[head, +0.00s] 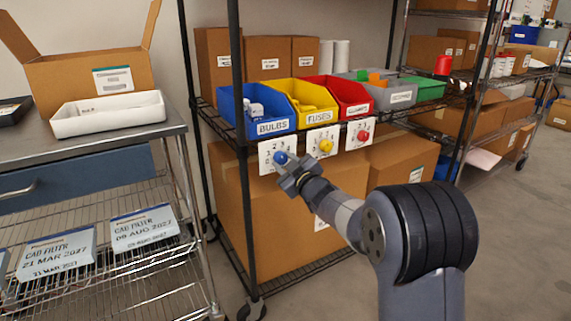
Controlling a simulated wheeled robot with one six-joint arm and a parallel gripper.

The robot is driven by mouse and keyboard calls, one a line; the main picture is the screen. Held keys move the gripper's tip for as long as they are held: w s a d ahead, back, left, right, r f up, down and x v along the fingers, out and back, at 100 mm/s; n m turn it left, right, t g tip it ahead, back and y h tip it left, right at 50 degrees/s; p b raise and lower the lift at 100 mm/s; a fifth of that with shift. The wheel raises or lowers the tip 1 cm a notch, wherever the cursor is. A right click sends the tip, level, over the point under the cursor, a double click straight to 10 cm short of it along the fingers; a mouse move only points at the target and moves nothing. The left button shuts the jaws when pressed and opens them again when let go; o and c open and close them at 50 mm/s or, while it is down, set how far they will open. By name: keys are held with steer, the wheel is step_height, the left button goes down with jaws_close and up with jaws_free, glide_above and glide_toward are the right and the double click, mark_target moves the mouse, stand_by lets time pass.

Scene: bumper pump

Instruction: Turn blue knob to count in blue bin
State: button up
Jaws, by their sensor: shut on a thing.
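The blue knob (281,158) sits on a white numbered dial card (266,164) under the blue bin (232,128). The blue bin is labelled BULBS and holds a few white items (254,108); their exact number is hard to make out. My gripper (284,167) is at the blue knob and shut on it, coming from the lower right. The gripper covers the lower right of the card, so some of its numbers and the knob's pointer are hidden.
A yellow FUSES bin (318,117) with a yellow knob (325,146) and a red bin (356,112) with a red knob (364,136) stand to the right. Large cardboard boxes (240,220) fill the shelf below. A steel cart (150,135) stands at left. Open floor (520,230) lies right.

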steer(key=o, duration=1)
steer(key=shift+s+d, duration=0.1)
steer(key=p+v, duration=0.2)
steer(key=v, duration=0.8)
steer(key=shift+s+d, duration=0.15)
steer(key=shift+s, duration=0.1)
steer(key=shift+w, duration=0.1)
steer(key=b+x, duration=0.2)
steer(key=x, duration=0.8)
steer(key=shift+w+a, duration=0.25)
steer(key=shift+w, duration=0.05)
steer(key=shift+s+d, duration=0.1)
steer(key=shift+s, duration=0.05)
